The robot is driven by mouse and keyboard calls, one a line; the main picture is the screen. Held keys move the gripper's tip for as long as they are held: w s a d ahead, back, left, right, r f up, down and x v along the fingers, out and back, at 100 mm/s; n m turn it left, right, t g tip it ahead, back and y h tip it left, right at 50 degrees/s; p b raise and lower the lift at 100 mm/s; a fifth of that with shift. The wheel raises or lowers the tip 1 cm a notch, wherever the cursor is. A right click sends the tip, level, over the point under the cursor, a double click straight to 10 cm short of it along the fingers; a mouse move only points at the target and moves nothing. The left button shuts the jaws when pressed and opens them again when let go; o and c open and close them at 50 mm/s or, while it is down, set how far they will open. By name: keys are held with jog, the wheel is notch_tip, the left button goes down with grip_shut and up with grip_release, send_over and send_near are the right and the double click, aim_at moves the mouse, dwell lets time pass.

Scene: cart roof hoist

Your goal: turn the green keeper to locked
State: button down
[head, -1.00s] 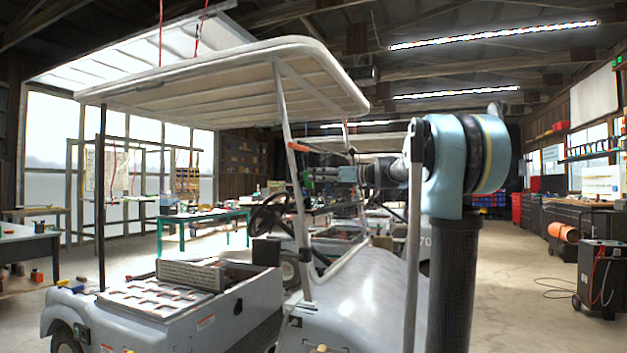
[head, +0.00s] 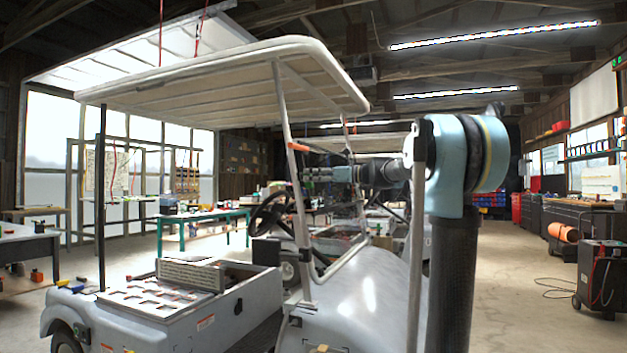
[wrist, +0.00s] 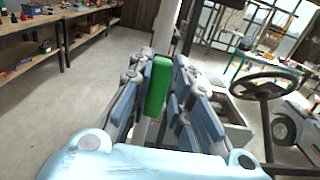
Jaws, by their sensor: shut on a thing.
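The green keeper (wrist: 157,86) is an upright green block in the wrist view. It stands between the two fingers of my gripper (wrist: 160,82), against the pale roof post (wrist: 168,28) of the cart. The blue-grey finger pads lie on either side of it, and the gripper is shut on it. In the head view my gripper (head: 312,174) reaches left to the cart's front post (head: 293,165). The keeper cannot be made out there, and its lower end is partly hidden in the wrist view.
The cart's pale roof (head: 220,80) hangs above my arm. An orange-handled part (head: 298,147) sits on the post just above the gripper. The steering wheel (head: 270,212) is below left. Open floor lies to the right, before a dark wheeled machine (head: 603,275).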

jog(key=shift+w, duration=0.1)
jog(key=n, duration=0.2)
jog(key=n+g, duration=0.1)
jog(key=n, duration=0.2)
jog(key=shift+w+d+r+n+g, duration=0.1)
jog(key=shift+n+g, duration=0.2)
jog(key=n+g, duration=0.1)
jog(key=n, duration=0.4)
jog(key=n+g, duration=0.1)
jog(key=n, duration=0.4)
jog(key=shift+h, duration=0.4)
jog(key=shift+n+h, duration=0.3)
jog(key=shift+n, duration=1.7)
jog(key=c, duration=1.5)
grip_release()
